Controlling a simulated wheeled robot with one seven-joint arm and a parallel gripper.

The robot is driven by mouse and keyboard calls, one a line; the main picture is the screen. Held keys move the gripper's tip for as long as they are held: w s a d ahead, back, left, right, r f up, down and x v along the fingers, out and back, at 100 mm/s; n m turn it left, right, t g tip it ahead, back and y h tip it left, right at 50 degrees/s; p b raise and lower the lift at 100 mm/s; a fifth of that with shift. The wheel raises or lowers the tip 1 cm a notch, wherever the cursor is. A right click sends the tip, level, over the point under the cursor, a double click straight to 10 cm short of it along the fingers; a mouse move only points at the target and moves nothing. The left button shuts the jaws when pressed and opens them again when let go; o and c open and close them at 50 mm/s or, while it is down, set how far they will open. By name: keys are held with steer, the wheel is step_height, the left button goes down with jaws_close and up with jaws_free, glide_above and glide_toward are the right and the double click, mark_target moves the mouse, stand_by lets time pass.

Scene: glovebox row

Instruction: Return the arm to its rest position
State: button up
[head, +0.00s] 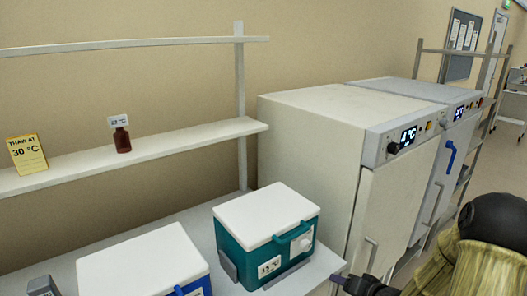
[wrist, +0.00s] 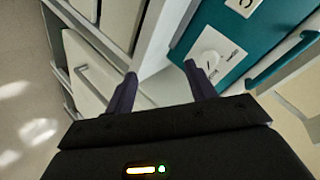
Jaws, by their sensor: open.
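My gripper (wrist: 158,82) is open and empty in the wrist view, its two dark fingers apart. Between and beyond the fingers are the bench edge and the front of a teal box (wrist: 240,40) with a white dial. In the head view my gripper (head: 345,281) shows at the lower edge, just right of the teal box (head: 262,252) with its white lid. My arm comes in from the lower right corner, partly cut off by the frame.
A blue box with a white lid (head: 145,262) stands left of the teal one on the bench (head: 205,232). A shelf above holds a yellow sign (head: 27,154) and a brown bottle (head: 122,140). Two tall cabinets (head: 320,115) with digital displays stand to the right, close to my arm.

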steer(key=s+a+r+n+g+h, duration=0.1)
steer(key=s+a+r+g, duration=0.1)
steer(key=s, duration=0.3)
steer(key=s+a+r+n+g+h+p, duration=0.1)
steer(key=s+a+r+n+g+h, duration=0.1)
steer(key=s, duration=0.4)
steer(key=s+a+r+n+g+h, duration=0.1)
steer(key=s+a+r+g+h, duration=0.1)
steer(key=s+a+r+g, duration=0.1)
steer(key=s+a+r, duration=0.1)
steer(key=s+r, duration=0.1)
steer(key=s, duration=0.1)
steer(key=shift+a+r+g+p, duration=0.3)
steer(key=shift+a+r, duration=0.05)
steer(key=shift+r, duration=0.05)
